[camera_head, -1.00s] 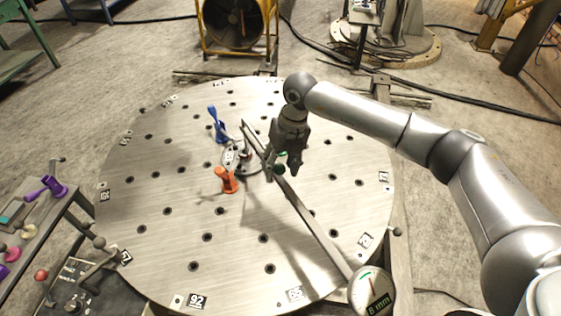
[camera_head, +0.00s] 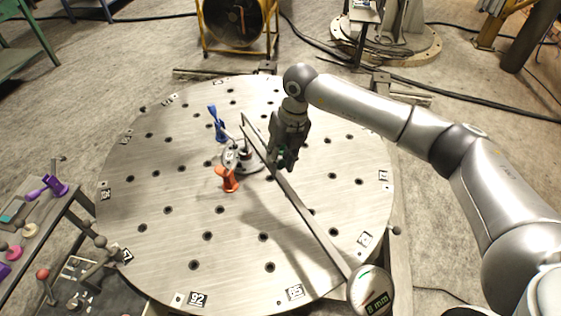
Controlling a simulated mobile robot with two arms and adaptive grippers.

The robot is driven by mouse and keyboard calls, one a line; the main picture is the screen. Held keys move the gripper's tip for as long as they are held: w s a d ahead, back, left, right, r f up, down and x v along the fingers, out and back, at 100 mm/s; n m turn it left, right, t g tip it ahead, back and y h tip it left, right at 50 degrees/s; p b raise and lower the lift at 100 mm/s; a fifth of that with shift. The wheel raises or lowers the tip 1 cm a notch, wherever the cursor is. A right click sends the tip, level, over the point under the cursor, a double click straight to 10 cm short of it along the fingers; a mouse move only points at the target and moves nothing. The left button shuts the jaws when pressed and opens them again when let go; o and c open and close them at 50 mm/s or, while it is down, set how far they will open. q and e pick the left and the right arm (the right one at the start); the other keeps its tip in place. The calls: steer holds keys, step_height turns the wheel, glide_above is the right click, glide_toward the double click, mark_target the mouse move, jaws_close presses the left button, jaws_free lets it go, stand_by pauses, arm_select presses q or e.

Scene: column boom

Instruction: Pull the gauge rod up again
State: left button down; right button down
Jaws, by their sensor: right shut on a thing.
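My right gripper (camera_head: 284,163) is shut and points down above the round plate, at the right side of the long flat bar. A small dark green part (camera_head: 280,153) shows at its fingers. I take this for the gauge rod; the fingers hide most of it, and I cannot see its lower end. The bar (camera_head: 302,212) runs from near the plate's centre to a round dial (camera_head: 371,291) at the front right, which reads 8 mm. My left gripper is not in view.
The round steel plate (camera_head: 190,215) has many holes. A blue clamp (camera_head: 216,124) and an orange clamp (camera_head: 228,179) stand near a hub (camera_head: 246,154) at its middle. A side bench (camera_head: 50,212) with small tools stands at left. The plate's front left is clear.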

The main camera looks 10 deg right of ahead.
step_height(320, 180, up, 8)
steer(key=shift+f+p, duration=0.2)
steer(key=shift+p, duration=0.6)
steer(key=shift+w+r, duration=0.15)
steer(key=c, duration=1.4)
jaws_free()
steer(key=shift+r, duration=0.1)
steer(key=o, duration=0.3)
steer(key=shift+r, duration=0.15)
step_height(320, 180, up, 11)
steer(key=d, duration=0.2)
steer(key=shift+r, duration=0.15)
